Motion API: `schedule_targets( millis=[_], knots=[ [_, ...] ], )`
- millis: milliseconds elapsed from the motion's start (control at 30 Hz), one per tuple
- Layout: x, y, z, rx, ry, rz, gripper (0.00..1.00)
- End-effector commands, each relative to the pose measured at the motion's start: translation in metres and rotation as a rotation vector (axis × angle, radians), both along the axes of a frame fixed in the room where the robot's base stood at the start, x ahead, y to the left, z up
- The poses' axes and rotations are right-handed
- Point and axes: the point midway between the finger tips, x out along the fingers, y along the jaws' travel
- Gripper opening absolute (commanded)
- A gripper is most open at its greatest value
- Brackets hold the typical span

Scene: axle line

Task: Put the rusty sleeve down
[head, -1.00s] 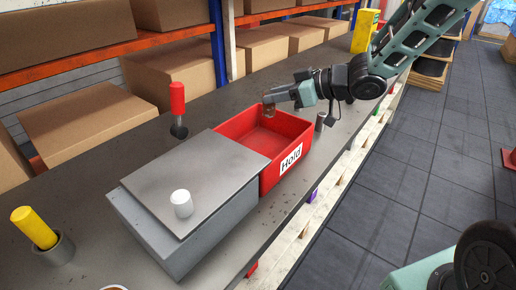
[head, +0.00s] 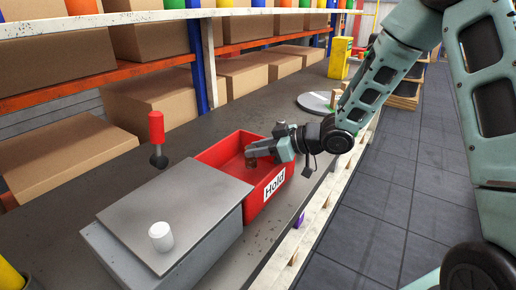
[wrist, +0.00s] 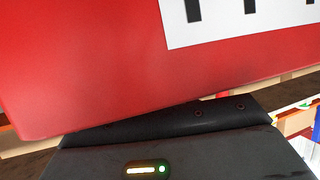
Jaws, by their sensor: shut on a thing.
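The rusty sleeve (head: 250,163) is a small brown piece at the tips of my gripper (head: 254,152) in the head view. My gripper is shut on it and reaches from the right over the rim of the red bin labelled "Hold" (head: 225,152). The sleeve hangs inside the bin's outline, low between the walls. I cannot tell whether it touches the floor of the bin. In the wrist view the bin's red wall (wrist: 80,70) and white label fill most of the picture; the sleeve and fingertips are hidden there.
A grey box with a flat lid (head: 200,205) and a white knob (head: 161,236) stands against the bin's near side. A red-handled tool (head: 156,140) stands to the left on the bench. A grey round plate (head: 313,104) with small things lies beyond the bin.

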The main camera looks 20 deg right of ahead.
Motion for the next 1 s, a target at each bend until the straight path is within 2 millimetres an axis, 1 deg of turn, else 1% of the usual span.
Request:
schedule_targets(
  millis=[367, 400, 467, 500, 767, 867, 933, 967, 1000],
  knots=[
    [0.0, 0.0, -0.009, -0.001, -0.001, 0.0, 0.01],
    [0.0, 0.0, -0.01, -0.002, 0.001, 0.0, 0.32],
    [0.0, 0.0, -0.011, -0.002, 0.002, 0.001, 0.49],
    [-0.001, 0.0, -0.011, -0.003, 0.003, 0.001, 0.51],
    [-0.001, 0.0, -0.012, -0.006, 0.006, 0.002, 0.51],
    [-0.001, -0.001, -0.005, -0.007, 0.006, 0.001, 0.51],
    [-0.001, -0.001, 0.005, -0.006, 0.005, 0.0, 0.51],
    [-0.005, -0.006, 0.003, -0.006, 0.005, -0.002, 0.51],
    [-0.009, -0.012, 0.006, -0.006, 0.002, -0.002, 0.51]
  ],
)
